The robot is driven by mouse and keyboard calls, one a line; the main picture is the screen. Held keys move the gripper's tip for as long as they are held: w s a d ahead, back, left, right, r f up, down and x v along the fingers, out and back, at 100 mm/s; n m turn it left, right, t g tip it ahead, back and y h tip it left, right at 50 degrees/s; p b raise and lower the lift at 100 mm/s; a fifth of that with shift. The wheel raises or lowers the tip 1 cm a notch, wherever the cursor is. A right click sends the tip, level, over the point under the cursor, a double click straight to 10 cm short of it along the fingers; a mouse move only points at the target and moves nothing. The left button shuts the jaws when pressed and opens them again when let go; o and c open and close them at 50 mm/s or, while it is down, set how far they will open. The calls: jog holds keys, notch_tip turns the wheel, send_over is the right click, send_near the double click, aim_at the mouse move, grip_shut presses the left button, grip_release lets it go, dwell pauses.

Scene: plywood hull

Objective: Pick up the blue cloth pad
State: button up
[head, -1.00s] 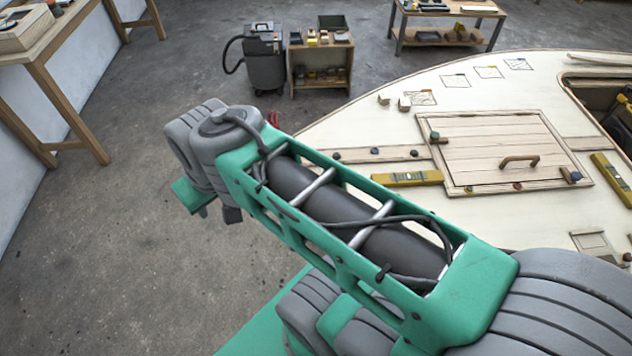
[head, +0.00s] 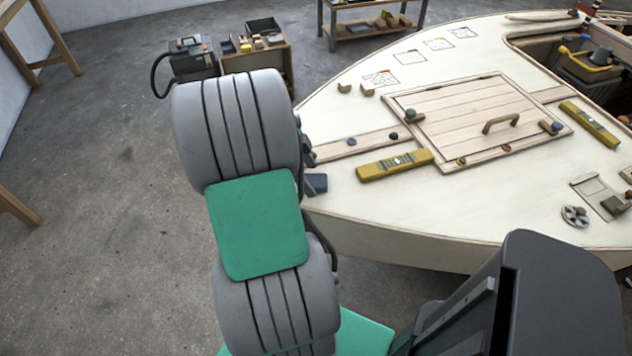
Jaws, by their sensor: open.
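A small dark blue-grey shape (head: 316,184) shows at the left tip of the pale deck, right beside my arm. My arm hides part of it, and I cannot tell whether it is the blue cloth pad or a part of my own arm. No other thing in the head view clearly looks like a blue cloth pad. My arm's grey and green links fill the left middle of the view. I cannot make out my gripper or its fingertips.
The plywood deck (head: 400,205) carries a hatch (head: 465,110) with a wooden handle, yellow levels (head: 396,165) (head: 590,124), wooden blocks (head: 367,89) and a metal wheel (head: 575,216). A vacuum (head: 190,60) and shelf cart (head: 270,65) stand behind.

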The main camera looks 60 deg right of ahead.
jog(key=shift+w+f, duration=0.55)
jog(key=shift+f, duration=0.3)
jog(key=shift+s+d, duration=0.1)
jog(key=shift+s, duration=0.3)
jog(key=shift+w, duration=0.2)
jog(key=shift+c, duration=0.9)
jog(key=c, duration=1.2)
